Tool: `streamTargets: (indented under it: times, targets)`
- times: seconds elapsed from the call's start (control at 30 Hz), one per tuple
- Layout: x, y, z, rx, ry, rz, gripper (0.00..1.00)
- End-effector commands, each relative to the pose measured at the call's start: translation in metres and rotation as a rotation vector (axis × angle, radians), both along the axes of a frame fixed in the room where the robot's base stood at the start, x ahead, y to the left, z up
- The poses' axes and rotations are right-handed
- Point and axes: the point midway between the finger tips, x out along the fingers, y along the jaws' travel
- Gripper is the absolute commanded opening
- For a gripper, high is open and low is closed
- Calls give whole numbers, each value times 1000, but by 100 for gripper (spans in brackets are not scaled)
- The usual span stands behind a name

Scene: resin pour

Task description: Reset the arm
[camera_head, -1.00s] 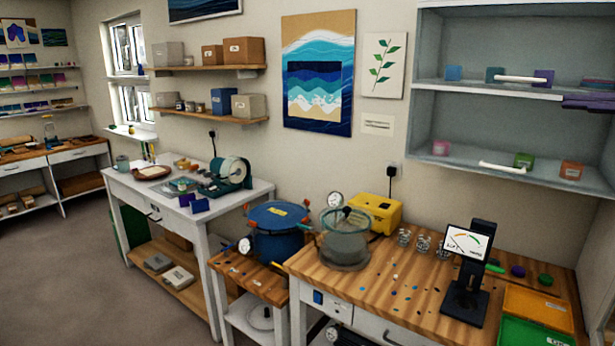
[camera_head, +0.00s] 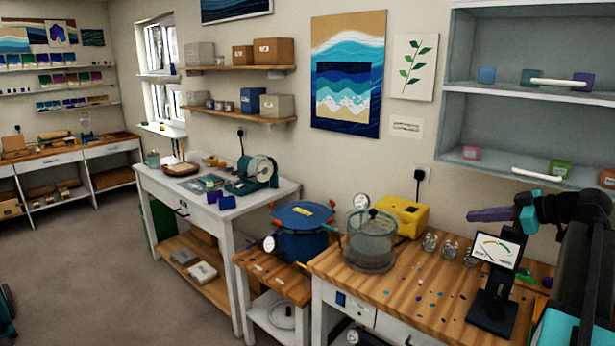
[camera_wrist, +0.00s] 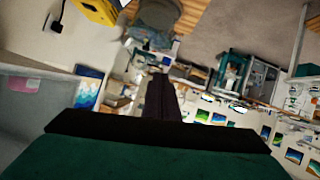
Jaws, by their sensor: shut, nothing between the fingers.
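My gripper (camera_head: 488,214) is at the right of the head view, raised above the wooden workbench (camera_head: 405,305) and in front of the wall shelf. Its purple fingers point left and are shut with nothing between them. My arm folds back to the right edge of the view. In the wrist view the dark fingers (camera_wrist: 160,96) show together at the centre, with the room upside down behind them.
The glass chamber (camera_head: 370,240), blue pot (camera_head: 303,232) and yellow box (camera_head: 401,211) are further left. The grey wall shelf (camera_head: 480,115) is behind my arm. The floor at left is open.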

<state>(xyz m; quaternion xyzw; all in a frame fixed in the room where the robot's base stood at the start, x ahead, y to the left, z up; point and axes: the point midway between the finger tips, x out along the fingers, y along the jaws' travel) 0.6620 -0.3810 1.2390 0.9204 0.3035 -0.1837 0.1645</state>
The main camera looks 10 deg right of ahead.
Motion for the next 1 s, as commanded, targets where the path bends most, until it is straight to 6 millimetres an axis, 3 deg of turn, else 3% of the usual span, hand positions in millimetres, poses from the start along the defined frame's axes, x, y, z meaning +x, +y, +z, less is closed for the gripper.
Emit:
streamTargets:
  times: [0.03,0.2,0.47,0.73,1.0]
  targets:
    - [8,16,-23,25,50,-6,0]
    - [30,59,-94,89,225,-53,0]
    - [46,130,-197,144,482,-140,0]
    - [39,205,-296,140,723,-249,0]
    - [11,272,-384,82,918,-375,0]
